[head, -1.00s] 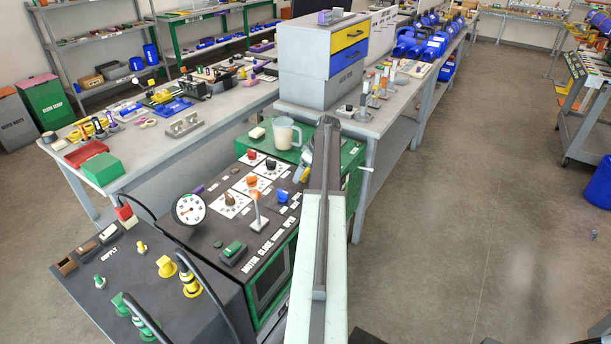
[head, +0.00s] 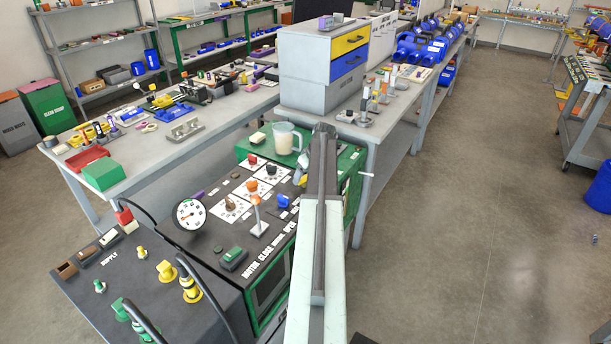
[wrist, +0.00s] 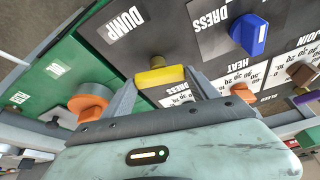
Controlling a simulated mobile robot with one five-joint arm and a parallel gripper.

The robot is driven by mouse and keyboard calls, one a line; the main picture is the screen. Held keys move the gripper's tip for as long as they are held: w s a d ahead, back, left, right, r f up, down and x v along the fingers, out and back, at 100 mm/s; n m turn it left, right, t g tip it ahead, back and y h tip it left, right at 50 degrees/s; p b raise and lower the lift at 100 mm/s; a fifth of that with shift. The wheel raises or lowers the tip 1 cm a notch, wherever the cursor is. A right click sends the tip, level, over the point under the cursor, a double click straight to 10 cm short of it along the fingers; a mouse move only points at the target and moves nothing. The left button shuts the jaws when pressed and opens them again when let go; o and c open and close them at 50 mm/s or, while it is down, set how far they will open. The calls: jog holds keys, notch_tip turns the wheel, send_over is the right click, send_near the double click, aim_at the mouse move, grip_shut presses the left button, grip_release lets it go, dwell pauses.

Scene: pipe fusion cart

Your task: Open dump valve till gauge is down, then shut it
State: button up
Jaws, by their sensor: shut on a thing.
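In the wrist view, the yellow dump valve handle (wrist: 158,76) sits on a brass-coloured stem beside the DUMP label (wrist: 125,26). My gripper (wrist: 163,83) is shut on this handle, with one finger at each end of it. In the head view, my arm hides the valve and most of my gripper. The round white pressure gauge (head: 188,214) stands upright at the cart's left part; its needle is too small to read surely.
A blue knob (wrist: 248,34) by the DRESS label and an orange knob (wrist: 88,106) are close to my gripper. In the head view, a clear jug (head: 285,138) stands on the cart's green end (head: 255,150). Open floor (head: 450,230) lies to the right.

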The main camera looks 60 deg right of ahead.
jog(key=m, duration=0.1)
jog(key=m+h, duration=0.1)
jog(key=m, duration=0.1)
jog(key=shift+a+m+g, duration=0.2)
jog(key=shift+m+g, duration=0.1)
jog(key=shift+g, duration=0.1)
jog(key=m+h, duration=0.1)
jog(key=m, duration=0.2)
jog(key=shift+w+m+g, duration=0.1)
jog(key=shift+m+g, duration=0.2)
jog(key=shift+g, duration=0.1)
jog(key=m+g, duration=0.1)
jog(key=m, duration=0.2)
jog(key=m+g+h, duration=0.1)
jog(key=m, duration=0.2)
jog(key=shift+w+m, duration=0.15)
jog(key=shift+m, duration=0.15)
jog(key=shift+g, duration=0.3)
jog(key=o, duration=1.4)
jog(key=shift+c, duration=0.2)
